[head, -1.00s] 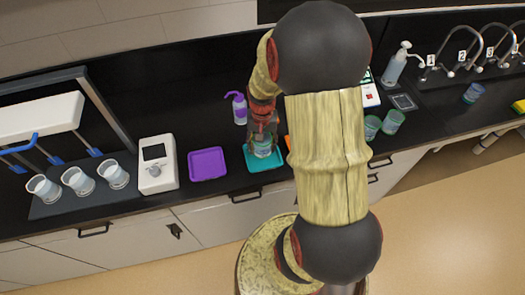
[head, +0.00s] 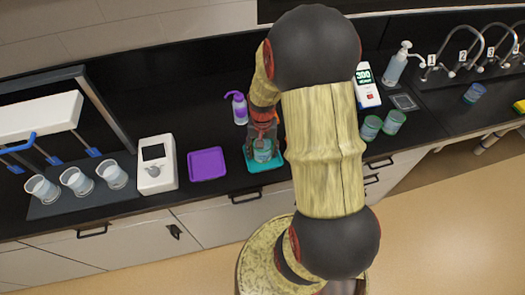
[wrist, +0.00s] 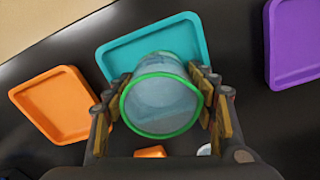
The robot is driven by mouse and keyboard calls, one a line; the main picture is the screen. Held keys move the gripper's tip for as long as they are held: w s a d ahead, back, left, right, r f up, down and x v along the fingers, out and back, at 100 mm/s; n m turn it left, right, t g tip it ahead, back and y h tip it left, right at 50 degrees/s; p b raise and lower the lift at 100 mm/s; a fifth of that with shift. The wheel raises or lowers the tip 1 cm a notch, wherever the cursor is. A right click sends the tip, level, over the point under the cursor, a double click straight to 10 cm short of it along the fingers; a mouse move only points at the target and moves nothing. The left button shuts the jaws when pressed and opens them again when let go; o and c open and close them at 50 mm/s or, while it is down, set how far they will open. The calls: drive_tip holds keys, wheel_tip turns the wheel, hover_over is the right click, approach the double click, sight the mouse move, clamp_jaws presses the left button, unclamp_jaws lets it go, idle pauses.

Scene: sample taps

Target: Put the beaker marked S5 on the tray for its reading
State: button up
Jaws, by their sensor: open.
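A beaker with a green rim (wrist: 162,100) stands between my gripper's fingers in the wrist view, over the teal tray (wrist: 190,32). In the head view the beaker (head: 263,152) is on the teal tray (head: 266,167), below my gripper (head: 263,138). The fingers of my gripper (wrist: 163,98) are open around the beaker, one on each side. No marking on this beaker is readable, so I cannot tell whether it is S5.
A purple tray (head: 207,164) lies left of the teal one, an orange tray (wrist: 55,103) on its other side. Two green-rimmed beakers (head: 371,127) (head: 393,122) stand right of my arm. A purple-capped bottle (head: 239,108) stands behind the teal tray.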

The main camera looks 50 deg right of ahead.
drive_tip(key=shift+r, duration=0.1)
wheel_tip(320, 180, up, 12)
drive_tip(key=p, duration=0.2)
drive_tip(key=a+r+n+t, duration=0.3)
drive_tip(key=a+r+n, duration=0.2)
drive_tip(key=a+r, duration=0.8)
drive_tip(key=s+a+r+n+t, duration=0.2)
drive_tip(key=s+a+r+n, duration=0.3)
drive_tip(key=s+a+r, duration=0.2)
drive_tip(key=a, duration=0.2)
drive_tip(key=shift+s+a+t, duration=0.3)
drive_tip(key=shift+a, duration=0.1)
wheel_tip(320, 180, down, 6)
drive_tip(key=b, duration=0.5)
drive_tip(key=shift+r, duration=0.25)
